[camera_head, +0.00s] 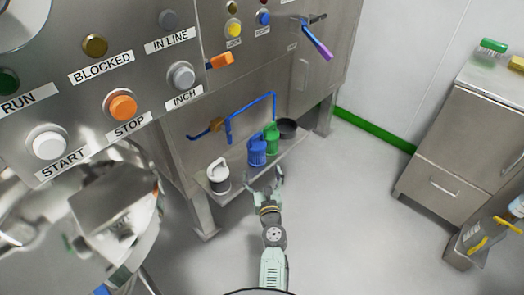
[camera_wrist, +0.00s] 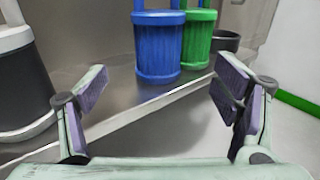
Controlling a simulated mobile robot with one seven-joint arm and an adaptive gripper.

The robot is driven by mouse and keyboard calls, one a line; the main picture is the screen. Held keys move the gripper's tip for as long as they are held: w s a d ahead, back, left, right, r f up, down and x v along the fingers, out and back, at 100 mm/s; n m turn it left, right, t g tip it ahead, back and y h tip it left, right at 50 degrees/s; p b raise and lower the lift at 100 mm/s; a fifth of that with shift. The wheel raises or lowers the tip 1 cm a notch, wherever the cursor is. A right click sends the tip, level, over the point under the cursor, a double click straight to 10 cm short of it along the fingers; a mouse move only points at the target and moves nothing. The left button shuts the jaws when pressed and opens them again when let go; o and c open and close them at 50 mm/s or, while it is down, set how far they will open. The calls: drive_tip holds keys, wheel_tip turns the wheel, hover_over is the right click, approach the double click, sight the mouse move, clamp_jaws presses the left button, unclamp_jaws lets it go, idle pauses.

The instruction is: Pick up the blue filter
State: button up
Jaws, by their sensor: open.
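The blue filter (camera_head: 257,150) is a ribbed blue cylinder with a handle, standing upright on a low metal shelf (camera_head: 219,193) in the head view. In the wrist view the blue filter (camera_wrist: 158,48) stands ahead, slightly above centre, with its top cut off by the frame. My gripper (camera_head: 265,182) is in front of the shelf edge, short of the filter and not touching it. In the wrist view my gripper (camera_wrist: 160,92) has its two fingers wide apart with nothing between them.
A green filter (camera_head: 271,138) stands close behind the blue one to its right. A dark bowl (camera_head: 287,128) is beyond it. A white and black canister (camera_head: 218,177) stands left. A blue pipe (camera_head: 252,101) runs above. Floor is clear to the right, before a metal cabinet (camera_head: 458,145).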

sight(258, 158)
drive_tip(key=w, duration=0.3)
drive_tip(key=shift+w+a+r, duration=0.1)
drive_tip(key=shift+w+a, duration=0.15)
drive_tip(key=shift+w+a+r+p, duration=0.1)
drive_tip(key=shift+w+a, duration=0.05)
drive_tip(key=shift+w, duration=0.7)
drive_tip(key=shift+w+a+r+p, duration=0.1)
drive_tip(key=shift+w+a+p, duration=0.1)
drive_tip(key=shift+w, duration=0.7)
drive_tip(key=shift+w+a+r+p, duration=0.1)
drive_tip(key=shift+w+a, duration=0.05)
drive_tip(key=shift+w, duration=0.7)
drive_tip(key=shift+c, duration=0.3)
drive_tip(key=c, duration=1.2)
drive_tip(key=shift+c, duration=0.4)
drive_tip(key=shift+r, duration=0.15)
